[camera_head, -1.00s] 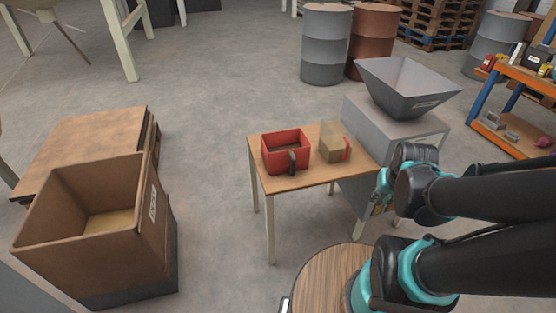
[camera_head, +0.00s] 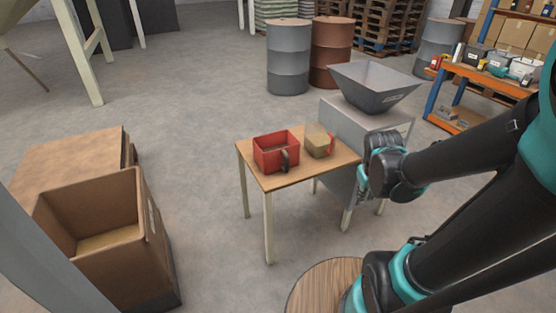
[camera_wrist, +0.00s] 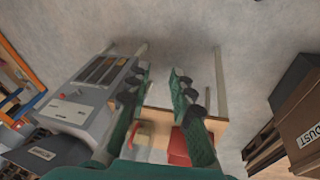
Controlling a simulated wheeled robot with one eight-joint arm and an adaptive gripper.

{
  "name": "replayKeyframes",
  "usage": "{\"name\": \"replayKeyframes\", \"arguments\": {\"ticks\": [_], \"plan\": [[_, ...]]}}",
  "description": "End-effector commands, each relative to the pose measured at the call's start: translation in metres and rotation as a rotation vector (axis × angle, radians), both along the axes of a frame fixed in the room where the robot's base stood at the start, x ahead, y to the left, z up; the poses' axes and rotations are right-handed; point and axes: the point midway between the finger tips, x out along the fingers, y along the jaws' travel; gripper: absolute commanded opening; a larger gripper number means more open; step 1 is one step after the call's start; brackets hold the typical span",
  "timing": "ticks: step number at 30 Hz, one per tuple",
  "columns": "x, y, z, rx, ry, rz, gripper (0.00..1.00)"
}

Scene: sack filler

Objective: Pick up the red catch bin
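The red catch bin (camera_head: 276,152) is an open-topped box with a dark handle on its near side. It sits upright on the left part of a small wooden table (camera_head: 300,178). In the wrist view the red bin (camera_wrist: 179,148) is partly hidden behind a finger of my gripper (camera_wrist: 160,88). My gripper's two fingers are spread apart with nothing between them. In the head view my arm's end is at the table's right side, clear of the bin, and its fingers are hard to make out there.
A tan and clear container with a red handle (camera_head: 319,142) stands just right of the bin. A grey hopper machine (camera_head: 372,88) stands behind the table's right end. A large brown box (camera_head: 140,232) is at the left. Open floor lies between box and table.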

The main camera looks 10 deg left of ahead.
Motion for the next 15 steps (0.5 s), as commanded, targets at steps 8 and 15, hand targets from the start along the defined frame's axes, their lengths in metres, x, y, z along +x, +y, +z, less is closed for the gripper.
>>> {"name": "replayKeyframes", "arguments": {"ticks": [8, 15], "plan": [[0.041, 0.012, 0.005, -0.145, 0.044, 0.195, 0.22], [0.103, 0.044, 0.006, -0.371, 0.114, 0.485, 0.22]]}}
